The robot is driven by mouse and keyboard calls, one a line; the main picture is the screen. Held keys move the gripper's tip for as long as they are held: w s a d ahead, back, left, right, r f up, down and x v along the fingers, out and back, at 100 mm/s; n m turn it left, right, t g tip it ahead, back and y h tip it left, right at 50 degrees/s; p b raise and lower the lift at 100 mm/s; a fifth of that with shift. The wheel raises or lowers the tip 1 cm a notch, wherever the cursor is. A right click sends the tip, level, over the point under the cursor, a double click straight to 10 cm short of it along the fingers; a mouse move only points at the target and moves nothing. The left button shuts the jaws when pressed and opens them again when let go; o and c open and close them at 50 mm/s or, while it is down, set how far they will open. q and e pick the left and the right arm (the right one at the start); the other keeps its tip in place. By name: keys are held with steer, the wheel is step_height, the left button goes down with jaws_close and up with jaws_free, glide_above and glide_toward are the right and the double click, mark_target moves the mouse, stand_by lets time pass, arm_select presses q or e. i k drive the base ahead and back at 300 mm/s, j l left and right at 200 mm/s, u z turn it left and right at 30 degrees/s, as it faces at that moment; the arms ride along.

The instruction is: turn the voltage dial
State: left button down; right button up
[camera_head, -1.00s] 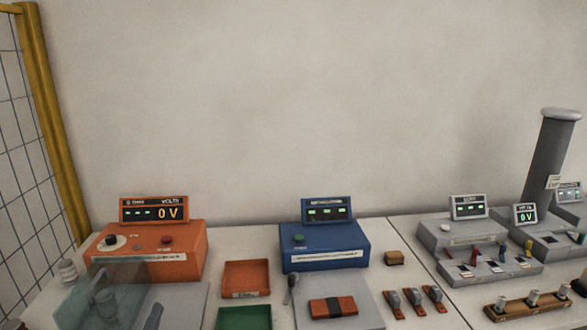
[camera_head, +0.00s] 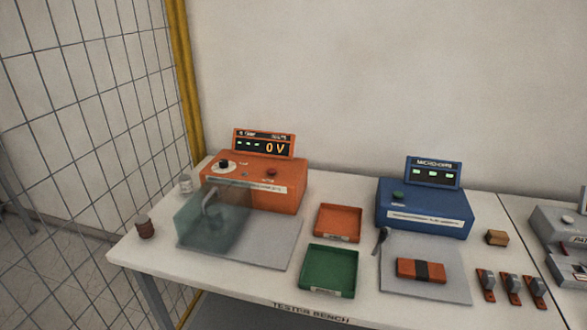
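The voltage dial (camera_head: 224,164) is a black knob on a white round plate. It sits at the left of the sloping top of an orange tester box (camera_head: 262,196). The display (camera_head: 264,146) above the box reads 0 V. A red button (camera_head: 271,173) is on the same panel, right of the dial. A see-through greenish cover (camera_head: 213,222) stands in front of the box's left part, below the dial. The dial itself is in clear view. Neither of my grippers shows in the head view.
A wire mesh fence (camera_head: 90,110) with a yellow post (camera_head: 186,85) stands at the left.

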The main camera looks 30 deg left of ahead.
mark_target(223, 163)
steer(key=u, duration=1.3)
